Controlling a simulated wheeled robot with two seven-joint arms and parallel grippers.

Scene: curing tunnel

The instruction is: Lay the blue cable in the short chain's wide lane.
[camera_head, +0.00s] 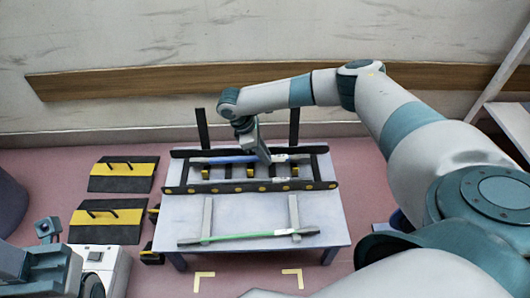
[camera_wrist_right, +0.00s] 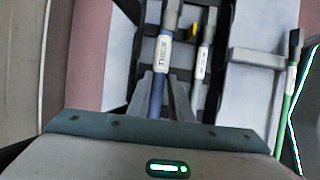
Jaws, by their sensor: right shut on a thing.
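The blue cable (camera_head: 225,160) stretches left to right along the back side of the black chain (camera_head: 240,187), between its back rail and the row of yellow-topped dividers. My right gripper (camera_head: 265,158) is shut on the cable near its right part. The wrist view shows the blue cable (camera_wrist_right: 156,98) between the fingers (camera_wrist_right: 163,95), with a white label just beyond them. Whether the cable rests on the chain floor or hangs slightly above it, I cannot tell. My left gripper is not in view; only parts of my left arm show at lower left.
A green cable (camera_head: 250,236) lies on two grey supports at the table's (camera_head: 250,215) front. Another labelled cable (camera_wrist_right: 203,62) lies beside the blue one in the wrist view. Two black posts (camera_head: 294,125) stand behind the chain. Black-yellow plates (camera_head: 122,175) lie left of the table.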

